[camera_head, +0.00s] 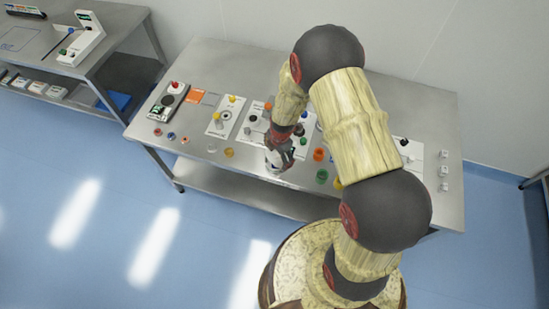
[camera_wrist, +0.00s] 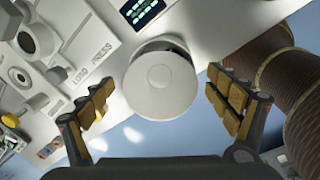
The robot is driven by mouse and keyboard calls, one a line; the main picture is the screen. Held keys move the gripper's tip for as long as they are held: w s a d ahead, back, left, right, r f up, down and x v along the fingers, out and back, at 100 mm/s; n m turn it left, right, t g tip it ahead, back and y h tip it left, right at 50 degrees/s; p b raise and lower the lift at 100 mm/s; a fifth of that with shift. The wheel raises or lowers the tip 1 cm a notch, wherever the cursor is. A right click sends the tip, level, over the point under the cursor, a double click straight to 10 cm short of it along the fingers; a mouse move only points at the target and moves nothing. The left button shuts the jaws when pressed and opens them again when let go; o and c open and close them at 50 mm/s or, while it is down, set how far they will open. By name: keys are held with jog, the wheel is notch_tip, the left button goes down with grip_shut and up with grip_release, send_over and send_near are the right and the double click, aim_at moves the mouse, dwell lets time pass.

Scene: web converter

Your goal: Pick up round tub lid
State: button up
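A round white lid (camera_wrist: 160,76) with a small raised disc at its centre sits on a white tub in the wrist view, seen from above. In the head view the white tub (camera_head: 274,162) is near the table's front edge, mostly covered by my gripper (camera_head: 281,148). In the wrist view my gripper (camera_wrist: 163,92) is open, with one padded finger on each side of the lid. Gaps show between the lid and both fingers, and nothing is held. I cannot tell how high the fingers are relative to the lid's rim.
The steel table (camera_head: 245,178) carries several small panels, knobs and coloured rings. A white press panel (camera_wrist: 75,50) lies left of the lid. A brown ribbed cylinder (camera_wrist: 290,75) is close at right.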

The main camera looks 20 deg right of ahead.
jog(key=c, duration=0.8)
jog(key=shift+r, duration=0.1)
